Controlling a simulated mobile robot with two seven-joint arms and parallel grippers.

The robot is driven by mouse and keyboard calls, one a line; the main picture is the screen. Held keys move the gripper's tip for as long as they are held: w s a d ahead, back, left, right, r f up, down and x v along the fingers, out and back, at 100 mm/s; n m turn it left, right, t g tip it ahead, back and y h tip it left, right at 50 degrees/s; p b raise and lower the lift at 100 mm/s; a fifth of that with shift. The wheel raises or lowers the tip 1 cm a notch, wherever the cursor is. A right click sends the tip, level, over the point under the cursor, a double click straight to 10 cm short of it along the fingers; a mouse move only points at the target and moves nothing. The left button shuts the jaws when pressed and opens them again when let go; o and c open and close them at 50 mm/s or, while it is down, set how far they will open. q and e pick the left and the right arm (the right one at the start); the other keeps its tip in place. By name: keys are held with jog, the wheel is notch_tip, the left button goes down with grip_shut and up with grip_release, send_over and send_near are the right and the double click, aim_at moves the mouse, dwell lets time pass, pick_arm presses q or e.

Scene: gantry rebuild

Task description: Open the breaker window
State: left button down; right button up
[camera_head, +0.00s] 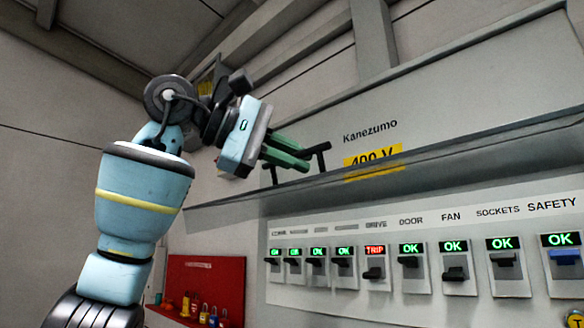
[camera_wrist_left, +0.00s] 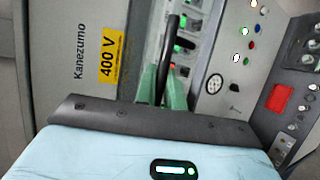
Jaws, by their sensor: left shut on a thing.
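The breaker window appears as a grey cover (camera_head: 450,95) marked "Kanezumo" and "400 V". It stands above the row of breakers, which shows uncovered below its lower edge. A black bar handle (camera_head: 322,155) sits at the left of the cover. My left gripper (camera_head: 287,153), with green fingers, is shut on the handle. In the left wrist view the handle (camera_wrist_left: 166,62) runs between the green fingers (camera_wrist_left: 163,88), which partly hide it. My right gripper is in neither view.
Below the cover is a white breaker panel (camera_head: 300,295) with several switches; DRIVE reads TRIP (camera_head: 375,250), the others that I can read show OK. A red lock board (camera_head: 225,275) hangs at lower left. Buttons and a gauge (camera_wrist_left: 277,97) show in the wrist view.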

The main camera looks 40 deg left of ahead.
pick_arm(q)
jog(key=shift+w+r, duration=0.15)
jog(key=shift+r, duration=0.2)
dwell(0.4)
jog(key=c, duration=1.5)
grip_release()
jog(key=shift+w, duration=0.15)
jog(key=shift+r, duration=0.1)
jog(key=v, duration=0.8)
jog(key=shift+w, duration=0.15)
